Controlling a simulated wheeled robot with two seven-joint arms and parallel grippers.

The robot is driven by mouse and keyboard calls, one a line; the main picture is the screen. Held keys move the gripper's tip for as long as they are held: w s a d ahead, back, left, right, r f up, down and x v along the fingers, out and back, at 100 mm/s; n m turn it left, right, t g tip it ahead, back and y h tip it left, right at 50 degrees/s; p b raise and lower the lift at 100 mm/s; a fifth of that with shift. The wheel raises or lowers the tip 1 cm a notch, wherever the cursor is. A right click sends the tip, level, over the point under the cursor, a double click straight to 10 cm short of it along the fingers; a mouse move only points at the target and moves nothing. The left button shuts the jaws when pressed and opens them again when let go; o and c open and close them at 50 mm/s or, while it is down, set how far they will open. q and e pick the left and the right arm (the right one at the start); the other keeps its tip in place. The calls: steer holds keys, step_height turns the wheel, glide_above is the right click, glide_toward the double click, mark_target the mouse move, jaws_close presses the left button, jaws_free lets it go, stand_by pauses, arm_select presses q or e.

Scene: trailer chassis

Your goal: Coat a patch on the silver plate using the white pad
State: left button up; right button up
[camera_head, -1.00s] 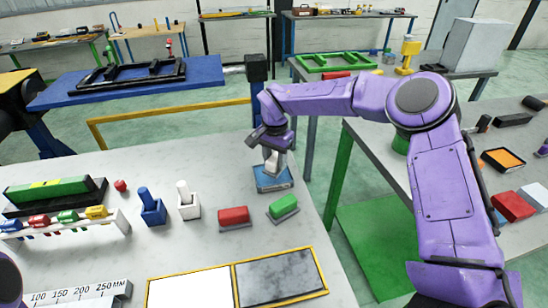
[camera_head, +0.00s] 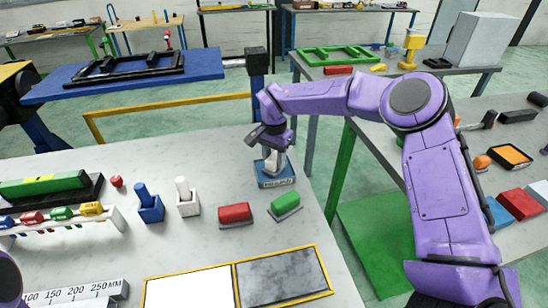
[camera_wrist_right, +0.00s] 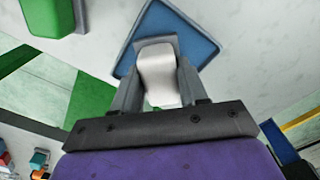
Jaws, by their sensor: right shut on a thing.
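My right gripper (camera_head: 268,143) is shut on the white pad (camera_head: 271,163) by its pale handle, which points up. In the right wrist view the white pad (camera_wrist_right: 159,72) sits between the two grey fingers. The pad is at the blue tray (camera_head: 287,180) near the table's far right edge; its underside is hidden, so I cannot tell whether it touches. The silver plate (camera_head: 283,278), grey and marbled with a yellow border, lies flat at the table's front right. My left gripper is not in view; only part of my left arm shows at the lower left.
A red block (camera_head: 235,214) and a green block (camera_head: 286,203) lie between tray and plate. A white handled tool (camera_head: 187,203) and a blue one (camera_head: 149,207) stand to the left. A white panel (camera_head: 190,290) adjoins the plate. A ruler (camera_head: 80,292) lies front left.

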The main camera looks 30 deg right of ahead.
mark_target(274, 157)
steer(key=shift+f, duration=0.45)
steer(key=shift+f, duration=0.1)
stand_by(1.8)
steer(key=shift+p, duration=0.3)
step_height(274, 157, up, 7)
steer(key=p, duration=0.7)
stand_by(0.3)
